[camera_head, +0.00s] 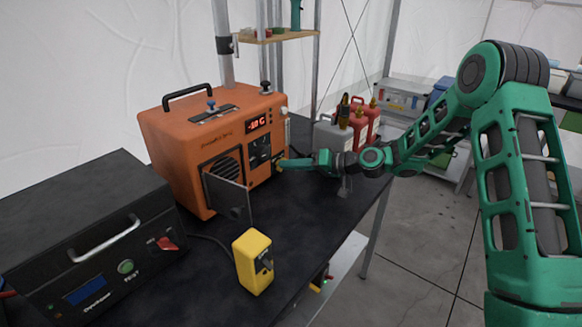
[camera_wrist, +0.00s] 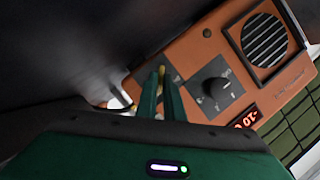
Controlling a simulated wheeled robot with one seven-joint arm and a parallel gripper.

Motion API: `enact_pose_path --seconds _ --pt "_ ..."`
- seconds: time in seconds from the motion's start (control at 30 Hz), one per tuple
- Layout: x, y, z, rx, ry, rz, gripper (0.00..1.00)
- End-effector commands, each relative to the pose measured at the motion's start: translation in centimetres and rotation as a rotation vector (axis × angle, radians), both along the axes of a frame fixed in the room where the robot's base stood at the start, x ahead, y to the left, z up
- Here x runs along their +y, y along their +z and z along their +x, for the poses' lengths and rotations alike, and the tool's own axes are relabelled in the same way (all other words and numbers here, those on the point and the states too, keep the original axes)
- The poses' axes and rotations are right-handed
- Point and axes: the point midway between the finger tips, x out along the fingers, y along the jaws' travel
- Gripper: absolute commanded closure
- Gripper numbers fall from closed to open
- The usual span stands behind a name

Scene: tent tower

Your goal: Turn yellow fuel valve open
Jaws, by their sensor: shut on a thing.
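The orange heater (camera_head: 172,150) stands on the dark table, its display reading about -10 C. The yellow fuel valve (camera_head: 278,164) is a small piece low at the right end of the heater's front, mostly hidden by my gripper (camera_head: 284,163). In the wrist view, a bit of the yellow valve (camera_wrist: 162,71) shows between the two green fingertips (camera_wrist: 165,76). My gripper is shut on it. The valve's exact angle cannot be told. The heater's black dial (camera_wrist: 216,88) is beside the fingers, apart from them.
An open grey flap (camera_head: 228,195) sticks out from the heater's front. A yellow switch box (camera_head: 252,262) and a black power unit (camera_head: 95,235) stand nearer on the table (camera_head: 310,215). Grey and red canisters (camera_head: 330,138) stand behind my gripper. Shelving is at the back.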

Motion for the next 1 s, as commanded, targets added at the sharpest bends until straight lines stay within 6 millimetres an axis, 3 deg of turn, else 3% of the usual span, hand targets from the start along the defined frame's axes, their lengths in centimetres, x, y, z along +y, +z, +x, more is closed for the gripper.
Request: enact_pose_path --seconds 0.33,0.4,0.43,0.77,1.0 --pt "-0.1 -0.1 0.1 0.003 -0.003 -0.001 1.0" --pt "-0.1 -0.1 0.1 0.003 -0.003 -0.001 0.76" --pt "-0.1 -0.1 0.1 0.003 -0.003 -0.001 0.73" --pt "-0.3 0.0 0.0 0.002 -0.003 0.0 0.73" --pt "-3.3 0.9 -1.0 0.002 -0.007 -0.001 0.73"
